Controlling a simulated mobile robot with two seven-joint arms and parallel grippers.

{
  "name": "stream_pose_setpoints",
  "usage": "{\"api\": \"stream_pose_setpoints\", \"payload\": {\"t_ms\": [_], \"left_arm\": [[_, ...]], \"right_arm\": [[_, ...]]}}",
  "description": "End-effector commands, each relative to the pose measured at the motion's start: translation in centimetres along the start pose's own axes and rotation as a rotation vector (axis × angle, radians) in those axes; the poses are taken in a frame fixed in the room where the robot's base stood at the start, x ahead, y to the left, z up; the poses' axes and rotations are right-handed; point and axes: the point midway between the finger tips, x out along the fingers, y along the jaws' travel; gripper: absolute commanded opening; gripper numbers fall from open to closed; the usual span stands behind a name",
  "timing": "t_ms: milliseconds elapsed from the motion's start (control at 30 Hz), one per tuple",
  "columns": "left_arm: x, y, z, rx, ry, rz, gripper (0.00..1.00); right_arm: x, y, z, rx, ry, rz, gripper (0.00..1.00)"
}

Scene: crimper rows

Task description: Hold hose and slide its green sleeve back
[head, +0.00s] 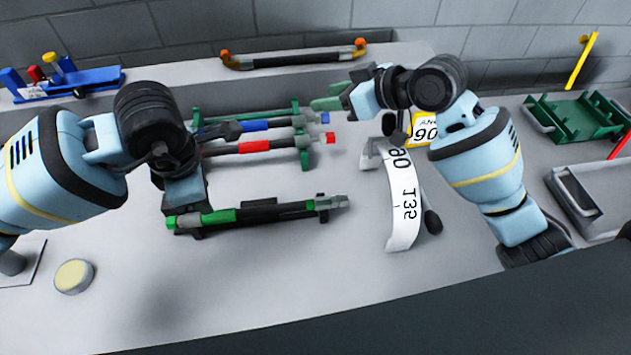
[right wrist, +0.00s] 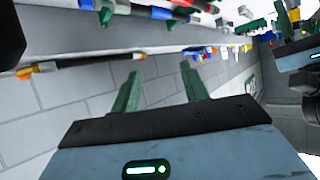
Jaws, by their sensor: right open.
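A black hose (head: 272,211) with a green sleeve (head: 221,216) lies across the near middle of the head view, its metal-coloured end fitting to the right. My left gripper (head: 184,221) is at the hose's left end, beside the sleeve, and appears shut on the hose; its fingers are partly hidden. My right gripper (head: 329,103) is open and empty, above and beyond the hose near the rack's right side. Its two green fingers stand well apart in the right wrist view (right wrist: 161,90).
A green rack (head: 303,150) holds hoses with blue (head: 254,125) and red (head: 254,146) sleeves. A curved white gauge (head: 403,205) stands to the right. A long hose on an orange-ended holder (head: 300,60) lies behind. A green tray (head: 575,118) and a grey bin (head: 585,205) are at right.

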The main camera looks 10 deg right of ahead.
Motion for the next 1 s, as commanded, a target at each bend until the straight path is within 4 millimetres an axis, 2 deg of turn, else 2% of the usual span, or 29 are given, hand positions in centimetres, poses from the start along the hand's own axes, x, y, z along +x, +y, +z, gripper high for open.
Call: {"api": "stream_pose_setpoints", "payload": {"t_ms": [33,100,200,400,600,867,1000], "left_arm": [[0.0,0.0,0.0,0.000,0.000,0.000,0.36],[0.0,0.0,0.0,0.000,0.000,0.000,0.36],[0.0,0.0,0.0,0.000,0.000,0.000,0.36],[0.0,0.0,0.0,0.000,0.000,0.000,0.36],[0.0,0.0,0.0,0.000,0.000,0.000,0.36],[0.0,0.0,0.0,0.000,0.000,0.000,0.36],[0.0,0.0,0.0,0.000,0.000,0.000,0.36]], "right_arm": [[0.7,-2.0,0.5,-0.075,-0.059,-0.040,0.45],[1.5,-4.4,1.8,-0.181,-0.148,-0.093,0.45],[2.0,-7.2,4.2,-0.332,-0.275,-0.162,0.45],[2.0,-10.7,8.5,-0.572,-0.479,-0.274,0.45],[1.5,-11.8,10.7,-0.681,-0.576,-0.331,0.45],[1.6,-12.0,11.1,-0.694,-0.588,-0.339,0.45],[2.5,-12.2,11.8,-0.692,-0.588,-0.340,0.45]]}}
